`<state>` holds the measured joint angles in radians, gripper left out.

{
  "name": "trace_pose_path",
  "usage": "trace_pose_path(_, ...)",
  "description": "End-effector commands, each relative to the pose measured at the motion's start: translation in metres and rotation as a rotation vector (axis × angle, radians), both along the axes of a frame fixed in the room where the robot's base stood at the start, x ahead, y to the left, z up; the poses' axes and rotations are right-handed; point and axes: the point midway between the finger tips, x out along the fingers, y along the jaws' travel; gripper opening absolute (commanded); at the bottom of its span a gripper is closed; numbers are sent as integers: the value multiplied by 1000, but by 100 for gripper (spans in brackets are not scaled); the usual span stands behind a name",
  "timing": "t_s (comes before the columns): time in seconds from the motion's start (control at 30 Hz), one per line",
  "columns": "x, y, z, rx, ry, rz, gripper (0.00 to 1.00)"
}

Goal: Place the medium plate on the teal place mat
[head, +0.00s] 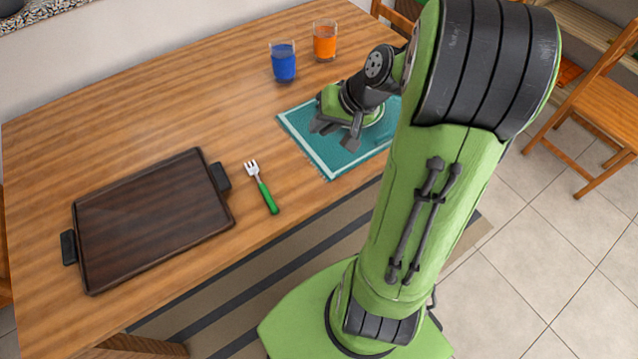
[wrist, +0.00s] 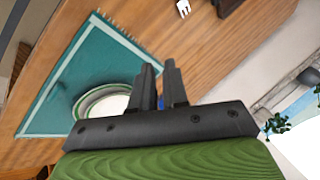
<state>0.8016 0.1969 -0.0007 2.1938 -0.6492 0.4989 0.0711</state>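The teal place mat (head: 326,150) lies flat near the table's far right, and it also fills much of the left of the wrist view (wrist: 75,65). A white plate with a green rim (wrist: 88,101) lies on the mat in the wrist view, its near part hidden behind my gripper. In the head view only an edge of the plate (head: 376,116) shows behind my gripper. My gripper (head: 337,134) is above the mat, beside the plate. Its two fingers (wrist: 162,75) are apart with nothing held between them.
A glass of blue drink (head: 283,64) and a glass of orange drink (head: 325,42) stand behind the mat. A fork with a green handle (head: 262,188) lies left of the mat. A dark tray (head: 150,220) is at the left. Wood between tray and glasses is clear.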

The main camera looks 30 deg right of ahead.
Motion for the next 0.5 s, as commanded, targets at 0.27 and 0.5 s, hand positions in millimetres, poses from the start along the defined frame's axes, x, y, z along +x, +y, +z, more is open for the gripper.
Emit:
trace_pose_path(0.27,-103,110,73,-406,-2,297,14)
trace_pose_path(0.5,-164,120,82,-502,-56,355,14)
